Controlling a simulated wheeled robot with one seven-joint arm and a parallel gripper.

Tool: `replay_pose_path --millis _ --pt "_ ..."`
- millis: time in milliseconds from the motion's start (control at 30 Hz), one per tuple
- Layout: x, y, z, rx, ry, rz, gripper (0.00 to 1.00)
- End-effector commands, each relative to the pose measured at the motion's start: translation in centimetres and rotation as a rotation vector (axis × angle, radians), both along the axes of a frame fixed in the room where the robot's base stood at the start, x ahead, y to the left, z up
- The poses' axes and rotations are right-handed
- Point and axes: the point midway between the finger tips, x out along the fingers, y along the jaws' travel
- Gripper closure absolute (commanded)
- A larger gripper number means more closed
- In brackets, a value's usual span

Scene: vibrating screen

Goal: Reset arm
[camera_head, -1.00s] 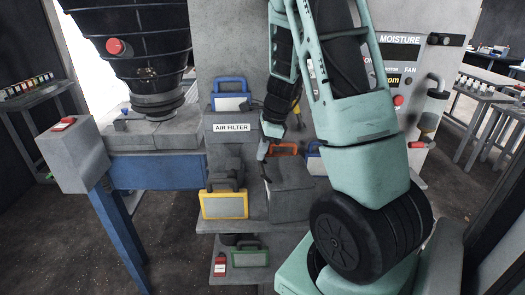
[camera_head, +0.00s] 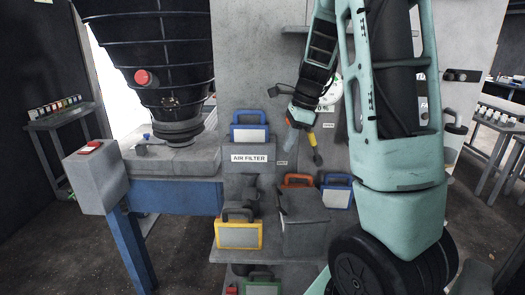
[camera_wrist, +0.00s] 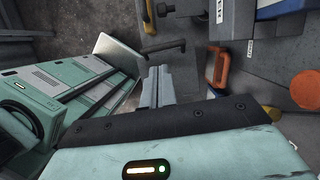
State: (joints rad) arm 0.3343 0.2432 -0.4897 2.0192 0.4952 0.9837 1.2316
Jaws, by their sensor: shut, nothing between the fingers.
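My gripper (camera_head: 292,139) is raised in front of the grey wall panel, above the shelf with the coloured cases. Its narrow grey fingers (camera_wrist: 156,88) lie together with nothing between them in the wrist view. My upper arm covers much of the control panel at the right. In the head view the gripper hangs above the orange-handled case (camera_head: 298,181) and to the right of the blue case (camera_head: 249,132) over the AIR FILTER label.
A yellow-framed case (camera_head: 239,236) and a second blue case (camera_head: 337,196) stand on the shelf. A grey box (camera_head: 304,236) sits between them. The black hopper (camera_head: 155,60) stands at the left. A yellow-handled tool (camera_head: 313,148) is close beside the gripper.

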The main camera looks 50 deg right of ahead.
Motion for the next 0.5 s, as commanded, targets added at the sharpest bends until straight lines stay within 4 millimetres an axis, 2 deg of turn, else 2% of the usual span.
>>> replay_pose_path --millis 300,333,433,467,500 --pt "0.0 0.0 0.2 0.000 0.000 0.000 1.00" --pt "0.2 0.4 0.0 0.000 -0.002 0.019 1.00" --pt "1.3 4.4 -1.4 -0.014 -0.016 0.201 1.00" --pt "1.6 6.0 -1.9 -0.020 -0.022 0.279 1.00" --pt "2.0 8.5 -2.6 -0.031 -0.034 0.400 1.00"
